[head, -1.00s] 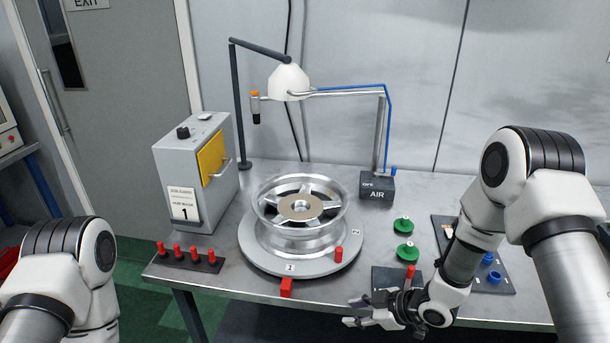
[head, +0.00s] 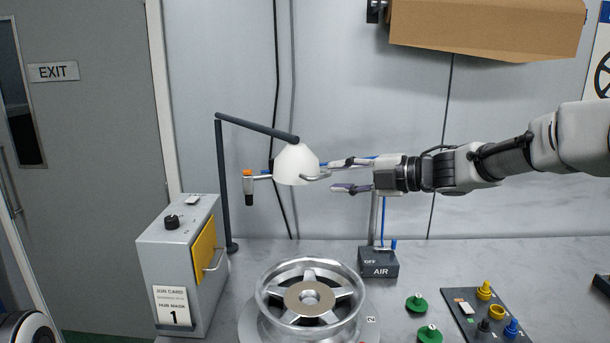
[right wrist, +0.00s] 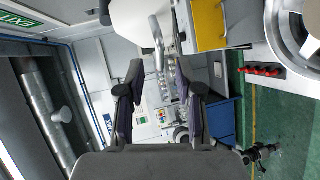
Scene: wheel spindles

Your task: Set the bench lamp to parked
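The bench lamp has a white shade (head: 294,160) on a dark angled arm, with a dark post (head: 223,190) at the back of the bench. The shade hangs above the silver wheel (head: 310,300). A short grey handle (head: 316,178) sticks out from the shade to the right. My right gripper (head: 337,176) is open and empty, just right of the handle, its fingers pointing left. In the right wrist view, the shade (right wrist: 138,20) and handle (right wrist: 157,42) lie ahead of the open fingers. A small dark shape low in that view is probably my left gripper (right wrist: 262,154); its fingers are unclear.
An air arm with an orange-topped tool (head: 248,186) runs behind the lamp to the AIR box (head: 378,262). A grey cabinet (head: 180,265) stands left. Green knobs (head: 416,303) and a dark tray (head: 465,325) are right. A cardboard box (head: 485,25) is overhead.

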